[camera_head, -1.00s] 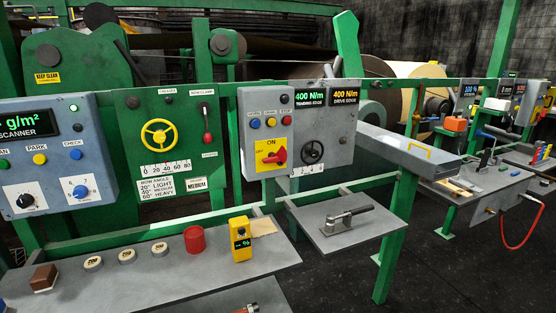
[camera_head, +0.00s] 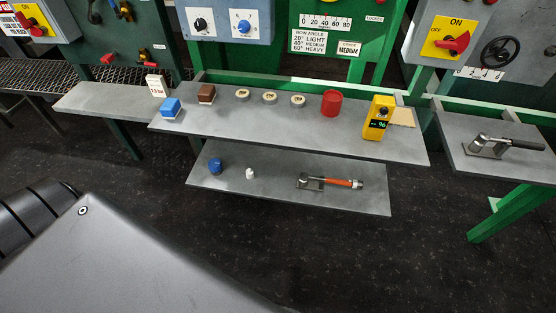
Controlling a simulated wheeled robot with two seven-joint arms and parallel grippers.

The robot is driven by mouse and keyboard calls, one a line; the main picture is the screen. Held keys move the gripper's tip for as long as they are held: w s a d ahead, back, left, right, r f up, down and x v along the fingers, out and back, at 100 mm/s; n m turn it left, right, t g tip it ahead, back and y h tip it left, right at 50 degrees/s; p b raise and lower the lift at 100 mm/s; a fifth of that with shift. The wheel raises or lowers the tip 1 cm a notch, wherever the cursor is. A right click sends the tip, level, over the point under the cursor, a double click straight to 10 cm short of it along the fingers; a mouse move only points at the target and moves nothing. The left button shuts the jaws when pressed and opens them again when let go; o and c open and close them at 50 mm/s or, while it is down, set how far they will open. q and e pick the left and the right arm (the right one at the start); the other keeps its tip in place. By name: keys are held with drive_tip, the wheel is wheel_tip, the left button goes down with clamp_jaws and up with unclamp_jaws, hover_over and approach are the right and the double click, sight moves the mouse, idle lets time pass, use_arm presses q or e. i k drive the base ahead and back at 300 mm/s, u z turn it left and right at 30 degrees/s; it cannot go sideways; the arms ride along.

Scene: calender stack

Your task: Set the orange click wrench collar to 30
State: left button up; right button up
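The orange click wrench (camera_head: 340,183) lies on the lower grey shelf (camera_head: 220,178), toward its right end. It has a metal head at the left and an orange handle with a dark tip pointing right. Any scale on its collar is too small to read. Neither of my grippers is in view, and nothing touches the wrench.
The upper shelf (camera_head: 210,118) overhangs behind, holding a blue block (camera_head: 171,107), a red cup (camera_head: 331,103) and a yellow meter (camera_head: 378,117). A blue knob (camera_head: 215,165) and a white piece (camera_head: 250,173) share the lower shelf.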

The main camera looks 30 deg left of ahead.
sight(357, 184)
drive_tip(key=u, duration=3.4)
drive_tip(key=k, duration=1.55)
drive_tip(key=z, duration=2.3)
